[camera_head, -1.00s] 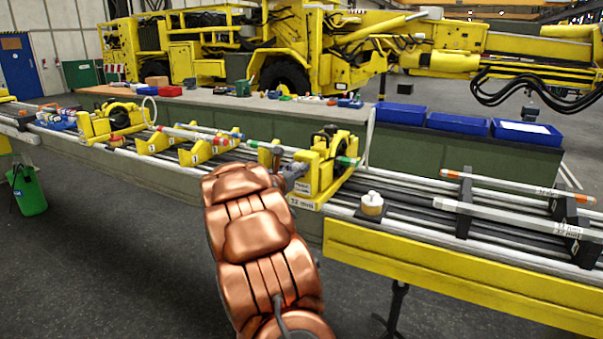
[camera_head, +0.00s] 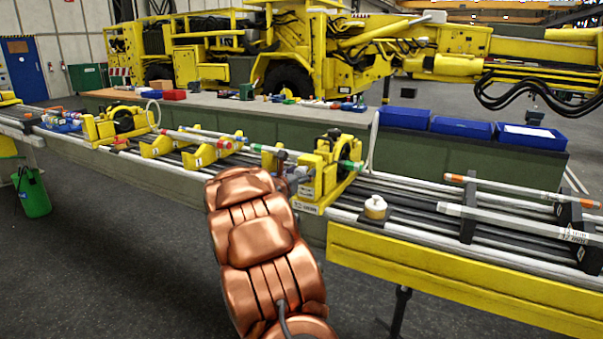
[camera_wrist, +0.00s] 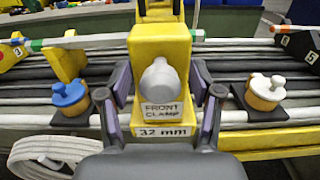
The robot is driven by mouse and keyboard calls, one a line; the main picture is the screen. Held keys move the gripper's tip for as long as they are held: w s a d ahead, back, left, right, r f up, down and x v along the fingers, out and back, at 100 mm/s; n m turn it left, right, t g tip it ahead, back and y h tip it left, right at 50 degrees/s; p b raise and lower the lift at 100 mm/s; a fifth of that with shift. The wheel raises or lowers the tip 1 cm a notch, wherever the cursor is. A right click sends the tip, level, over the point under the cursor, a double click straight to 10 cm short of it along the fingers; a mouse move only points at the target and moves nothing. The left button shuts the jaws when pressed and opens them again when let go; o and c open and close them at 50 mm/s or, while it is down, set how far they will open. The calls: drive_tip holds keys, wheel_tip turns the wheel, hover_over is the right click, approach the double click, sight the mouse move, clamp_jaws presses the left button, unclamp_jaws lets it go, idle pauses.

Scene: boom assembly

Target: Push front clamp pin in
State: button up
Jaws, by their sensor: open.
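The yellow front clamp (camera_wrist: 160,48) stands upright on the bench rails, with a "FRONT CLAMP 32 mm" label on its face in the wrist view. Its grey clamp pin (camera_wrist: 160,80) sticks out toward the wrist camera, above the label. My gripper (camera_wrist: 162,105) is open, with one finger on each side of the clamp's face and the pin between them; I cannot tell whether a finger touches the clamp.
A blue-topped knob (camera_wrist: 68,95) and a white-topped knob (camera_wrist: 265,90) flank the clamp. A white coiled hose (camera_wrist: 40,150) lies lower left. Rods rest on holders (camera_head: 468,208) at the right. Blue bins (camera_head: 460,127) stand behind on the rear bench.

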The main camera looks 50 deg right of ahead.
drive_tip(key=s+a, duration=0.1)
drive_tip(key=a, duration=1.1)
drive_tip(key=shift+s, duration=0.25)
drive_tip(key=shift+d, duration=0.1)
drive_tip(key=s+a+m+g+y+p, duration=0.2)
drive_tip(key=s+a+m+g+y, duration=0.1)
drive_tip(key=s+a+m, duration=0.5)
drive_tip(key=s+a+m+g+y+p, duration=0.25)
drive_tip(key=s+a+m, duration=0.3)
drive_tip(key=s, duration=0.45)
drive_tip(key=s+a+f+m+y, duration=0.2)
drive_tip(key=s+a+y, duration=0.1)
drive_tip(key=a, duration=0.4)
drive_tip(key=s+a+f+m+y+p, duration=0.1)
drive_tip(key=s+a+y, duration=0.2)
drive_tip(key=a, duration=0.4)
drive_tip(key=shift+a+f+m+t+p, duration=0.2)
drive_tip(key=shift+f+m+t+p, duration=0.1)
drive_tip(key=shift+f+m+t, duration=0.1)
drive_tip(key=s+a+y, duration=0.2)
drive_tip(key=a, duration=0.4)
drive_tip(key=s+a+m+y+p, duration=0.1)
drive_tip(key=a+y, duration=0.1)
drive_tip(key=a, duration=0.4)
drive_tip(key=s+a+f+m+y, duration=0.1)
drive_tip(key=s+a+y, duration=0.1)
drive_tip(key=a, duration=0.4)
drive_tip(key=shift+s+a+t+p, duration=0.25)
drive_tip(key=shift+s+t+p, duration=0.05)
drive_tip(key=shift+t+p, duration=0.1)
